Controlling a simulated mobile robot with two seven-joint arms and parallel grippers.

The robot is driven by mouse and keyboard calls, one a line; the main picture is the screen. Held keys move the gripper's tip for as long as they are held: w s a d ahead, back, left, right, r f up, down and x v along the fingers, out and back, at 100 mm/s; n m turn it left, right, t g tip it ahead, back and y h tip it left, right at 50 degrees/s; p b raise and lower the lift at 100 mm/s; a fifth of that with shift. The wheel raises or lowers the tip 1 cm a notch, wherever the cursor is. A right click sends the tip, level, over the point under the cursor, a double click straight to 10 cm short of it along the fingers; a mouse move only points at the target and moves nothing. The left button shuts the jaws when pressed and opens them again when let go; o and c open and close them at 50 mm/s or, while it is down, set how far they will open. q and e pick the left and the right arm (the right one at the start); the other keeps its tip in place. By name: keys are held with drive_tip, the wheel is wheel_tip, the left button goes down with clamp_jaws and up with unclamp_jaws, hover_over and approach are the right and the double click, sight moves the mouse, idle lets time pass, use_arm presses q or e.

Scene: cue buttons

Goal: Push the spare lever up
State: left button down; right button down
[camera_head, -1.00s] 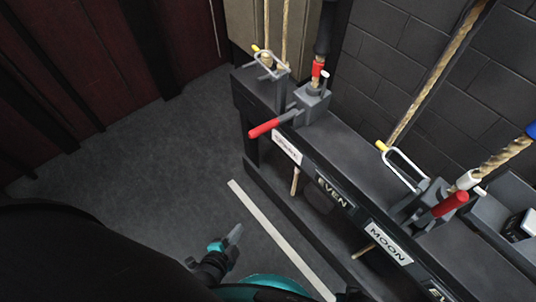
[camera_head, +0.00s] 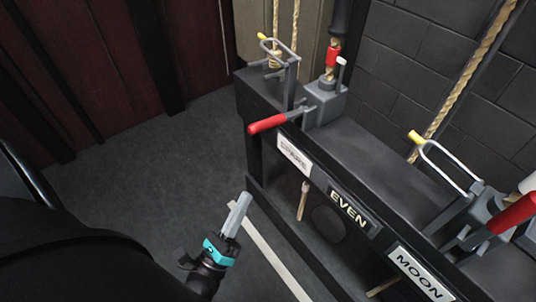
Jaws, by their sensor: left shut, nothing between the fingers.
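The spare lever is the red-handled lever (camera_head: 268,124) above the white SPARE label (camera_head: 294,155). It sticks out from a grey rope-lock block (camera_head: 325,102) toward the left, roughly level or tilted slightly down. My left gripper (camera_head: 241,204) is at the lower middle, shut and empty, with its fingers pointing up and right. In the picture it is below the red handle and apart from it. My right gripper is not in view.
A black rail (camera_head: 384,166) carries the locks. A second red lever (camera_head: 514,213) stands at right above the MOON label (camera_head: 419,274); an EVEN label (camera_head: 347,209) lies between. Wire loops (camera_head: 279,52) and ropes rise behind. Floor (camera_head: 150,165) left of the rail is clear.

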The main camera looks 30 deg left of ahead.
use_arm(q)
drive_tip(key=shift+s+d+r+m, duration=0.1)
drive_tip(key=shift+s+r+m, duration=0.1)
drive_tip(key=shift+m, duration=0.4)
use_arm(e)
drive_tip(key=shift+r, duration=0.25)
use_arm(q)
drive_tip(key=shift+w, duration=0.1)
approach(269, 128)
drive_tip(key=w+d+f, duration=0.1)
drive_tip(key=w+f, duration=0.1)
drive_tip(key=w, duration=0.3)
drive_tip(key=r, duration=0.1)
drive_tip(key=a+r, duration=0.1)
drive_tip(key=r, duration=0.1)
drive_tip(key=shift+w+a+r+p, duration=0.25)
drive_tip(key=shift+w+r+p, duration=0.05)
drive_tip(key=shift+w+p, duration=0.1)
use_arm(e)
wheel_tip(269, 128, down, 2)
use_arm(q)
drive_tip(key=shift+r, duration=0.1)
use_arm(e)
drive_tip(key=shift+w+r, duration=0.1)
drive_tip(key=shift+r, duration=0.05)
